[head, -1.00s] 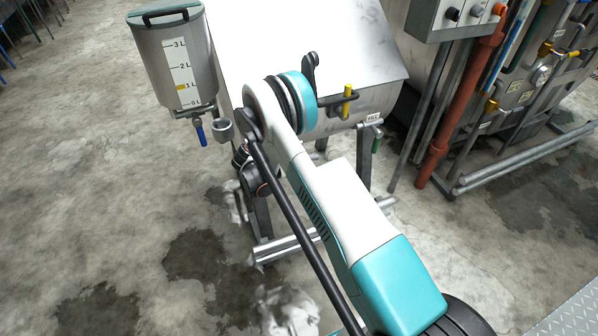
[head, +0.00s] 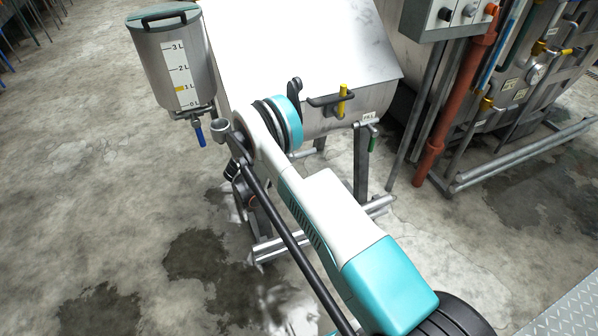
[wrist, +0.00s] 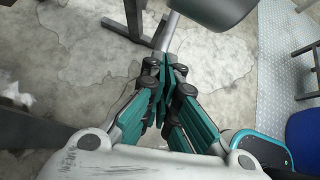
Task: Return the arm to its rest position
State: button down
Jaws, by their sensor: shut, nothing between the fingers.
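My white and teal arm crosses the head view from the lower right up to the middle, bent in front of the steel drum machine (head: 300,45). In the wrist view my gripper (wrist: 165,80) has its teal and black fingers together, with nothing seen between them. It is over the concrete floor (wrist: 90,70). In the head view the gripper's end is largely hidden behind my arm.
A steel tank (head: 165,62) with a litre scale and a blue-handled tap stands left of the drum. A red pipe (head: 450,110) and low steel rails (head: 525,155) are at the right. Open wet floor (head: 100,220) lies left of my arm.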

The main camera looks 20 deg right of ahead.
jog(key=a+p, duration=0.1)
jog(key=a, duration=0.7)
jog(key=shift+s+p, duration=0.3)
jog(key=shift+p, duration=0.1)
jog(key=s+r+m+t+y, duration=0.1)
jog(key=s+r+m+y, duration=0.15)
jog(key=r, duration=0.95)
jog(key=s+d+r+m+t+y, duration=0.1)
jog(key=r+m, duration=0.2)
jog(key=r, duration=0.9)
jog(key=s+r+m+y, duration=0.1)
jog(key=r+m+y, duration=0.15)
jog(key=r, duration=0.95)
jog(key=s+r+m+t+y, duration=0.2)
jog(key=s+r+m, duration=0.55)
jog(key=s, duration=0.65)
jog(key=s+r+m+t+y, duration=0.1)
jog(key=s+m, duration=0.1)
jog(key=s, duration=0.5)
jog(key=s+a+r+m+t+y, duration=0.1)
jog(key=s+m, duration=0.2)
jog(key=s, duration=0.4)
jog(key=shift+s+a+t, duration=0.2)
jog(key=shift+s+t, duration=0.1)
jog(key=shift+s, duration=0.1)
